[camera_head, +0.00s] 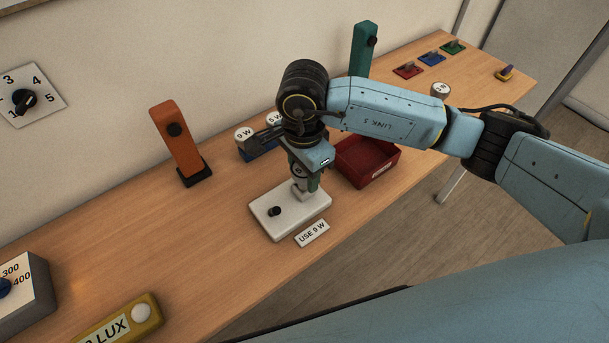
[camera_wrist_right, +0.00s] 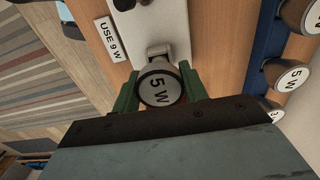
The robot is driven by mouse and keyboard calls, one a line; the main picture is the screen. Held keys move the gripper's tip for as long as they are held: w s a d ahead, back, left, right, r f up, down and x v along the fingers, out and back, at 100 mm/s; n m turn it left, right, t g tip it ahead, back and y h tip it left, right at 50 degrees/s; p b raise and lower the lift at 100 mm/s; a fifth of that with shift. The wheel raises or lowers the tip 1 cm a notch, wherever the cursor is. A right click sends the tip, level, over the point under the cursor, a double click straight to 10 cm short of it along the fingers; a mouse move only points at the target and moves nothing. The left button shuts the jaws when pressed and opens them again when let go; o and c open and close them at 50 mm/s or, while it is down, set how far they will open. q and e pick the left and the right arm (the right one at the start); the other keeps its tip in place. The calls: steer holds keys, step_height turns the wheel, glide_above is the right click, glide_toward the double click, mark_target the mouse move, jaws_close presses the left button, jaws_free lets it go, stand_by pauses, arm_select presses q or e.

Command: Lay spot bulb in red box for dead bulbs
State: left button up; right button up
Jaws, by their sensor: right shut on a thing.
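The spot bulb (camera_wrist_right: 158,88), dark with a pale face marked 5 W, sits between the green fingers of my right gripper (camera_wrist_right: 160,92) in the right wrist view. In the head view my right gripper (camera_head: 306,180) points down over the small socket end of the white lamp base (camera_head: 290,218), shut on the bulb. I cannot tell whether the bulb is still seated in the socket. The red box (camera_head: 368,166) stands just right of and behind the white base, and its visible inside looks empty. My left gripper is not in view.
A blue rack (camera_wrist_right: 262,38) holds several spot bulbs, partly hidden behind my right wrist in the head view. A USE 9 W tag (camera_head: 312,233) lies before the base. Orange (camera_head: 177,140) and green (camera_head: 363,50) uprights stand along the wall.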

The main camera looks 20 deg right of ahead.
steer(key=shift+r+p, duration=0.35)
steer(key=shift+r, duration=0.4)
steer(key=shift+r+p, duration=0.55)
steer(key=shift+r, duration=0.75)
